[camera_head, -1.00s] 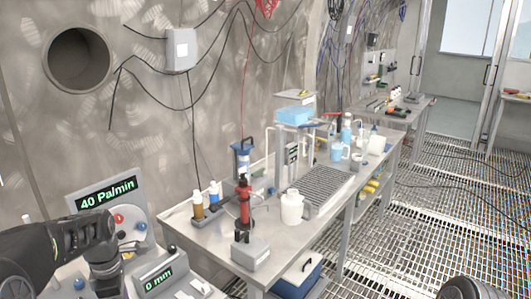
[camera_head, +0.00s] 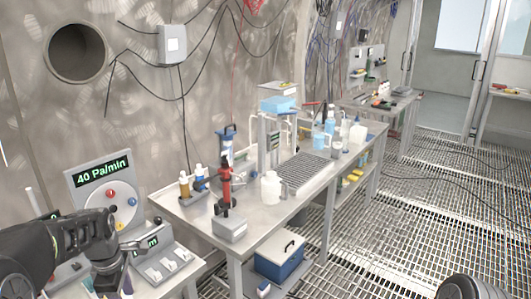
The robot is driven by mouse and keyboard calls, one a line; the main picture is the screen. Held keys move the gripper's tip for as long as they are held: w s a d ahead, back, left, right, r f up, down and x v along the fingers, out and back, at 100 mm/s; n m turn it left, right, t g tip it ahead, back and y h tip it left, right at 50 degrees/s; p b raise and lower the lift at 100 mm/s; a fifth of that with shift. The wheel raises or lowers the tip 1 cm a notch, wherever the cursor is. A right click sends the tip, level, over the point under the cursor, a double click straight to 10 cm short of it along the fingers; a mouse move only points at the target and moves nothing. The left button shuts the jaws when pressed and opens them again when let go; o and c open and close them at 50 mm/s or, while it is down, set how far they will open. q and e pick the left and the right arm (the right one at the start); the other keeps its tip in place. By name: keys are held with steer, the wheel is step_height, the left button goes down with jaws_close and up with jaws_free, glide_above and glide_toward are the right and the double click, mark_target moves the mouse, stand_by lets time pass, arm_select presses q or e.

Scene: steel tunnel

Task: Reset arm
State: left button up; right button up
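My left arm comes in from the lower left. Its dark wrist bends down to my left gripper (camera_head: 106,278), in front of a grey control panel (camera_head: 78,182) that reads "40 Pa/min". The gripper's fingers are small and unclear, so I cannot tell if they are open or shut, or whether they touch anything. A dark rounded part of my body shows at the bottom right edge. My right gripper is not in view.
A steel bench (camera_head: 250,215) carries a red tool (camera_head: 226,182), a white jug (camera_head: 271,188), a grey rack (camera_head: 304,170) and bottles. A blue box (camera_head: 279,260) stands below it. Switches (camera_head: 167,268) sit right of my gripper. The grated floor (camera_head: 400,225) at right is largely clear.

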arm_select(q)
steer(key=w+d+f+m+t, duration=0.35)
steer(key=d+f+m, duration=0.25)
steer(key=m, duration=0.2)
steer(key=s+d+f+m+h, duration=0.1)
steer(key=s+d+f+m, duration=0.1)
steer(key=d+f+m, duration=0.35)
steer(key=s+d+f+m+h, duration=0.1)
steer(key=s+d+f+m, duration=0.15)
steer(key=d+f, duration=0.45)
steer(key=s+d+f+g, duration=0.1)
steer(key=s+d+f, duration=0.2)
steer(key=s, duration=0.4)
steer(key=s+d+f+m+g+h, duration=0.1)
steer(key=s+d+f, duration=0.3)
steer(key=s, duration=0.4)
steer(key=s+d+f+m+g+h, duration=0.1)
steer(key=s+d+f+g, duration=0.1)
steer(key=s+d+f, duration=0.2)
steer(key=s, duration=0.3)
steer(key=shift+s+d, duration=0.3)
steer(key=shift+d, duration=0.1)
